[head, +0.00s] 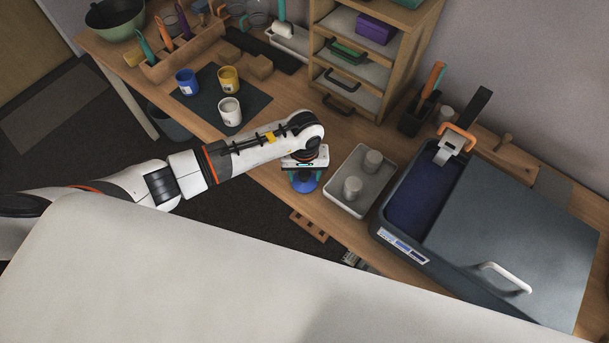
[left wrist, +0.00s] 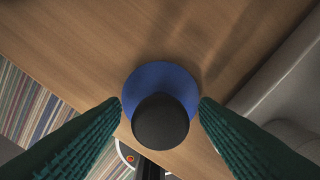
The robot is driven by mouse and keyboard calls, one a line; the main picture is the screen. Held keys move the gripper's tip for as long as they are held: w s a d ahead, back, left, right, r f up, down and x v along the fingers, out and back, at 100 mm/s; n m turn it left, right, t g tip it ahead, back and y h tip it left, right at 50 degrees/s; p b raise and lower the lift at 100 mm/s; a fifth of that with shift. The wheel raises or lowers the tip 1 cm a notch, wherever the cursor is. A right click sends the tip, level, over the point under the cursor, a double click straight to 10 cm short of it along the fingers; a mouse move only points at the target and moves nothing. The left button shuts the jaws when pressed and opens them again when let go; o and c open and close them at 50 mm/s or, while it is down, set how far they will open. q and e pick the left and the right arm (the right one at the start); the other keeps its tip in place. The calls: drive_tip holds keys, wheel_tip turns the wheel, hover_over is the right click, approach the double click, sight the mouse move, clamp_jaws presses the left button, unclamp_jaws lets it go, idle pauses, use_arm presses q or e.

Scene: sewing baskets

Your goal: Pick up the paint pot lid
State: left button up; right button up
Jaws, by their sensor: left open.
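The paint pot lid (head: 305,184) is a blue disc at the front edge of the wooden table, below my left gripper (head: 304,172). In the left wrist view the lid (left wrist: 160,75) shows as a blue round plate with a dark round knob (left wrist: 160,122). My left gripper is open, with one green ridged finger on each side of the lid and knob. I cannot tell whether the fingers touch it. My right gripper is not in view.
A grey tray (head: 334,201) with two pale round pieces stands right of the lid. Further right is a dark blue-grey bin (head: 376,226) with a sliding cover. Blue, yellow and white pots (head: 229,112) stand on a dark mat behind my arm. A shelf unit (head: 313,62) stands at the back.

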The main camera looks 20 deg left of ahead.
use_arm(q)
drive_tip(key=c, duration=1)
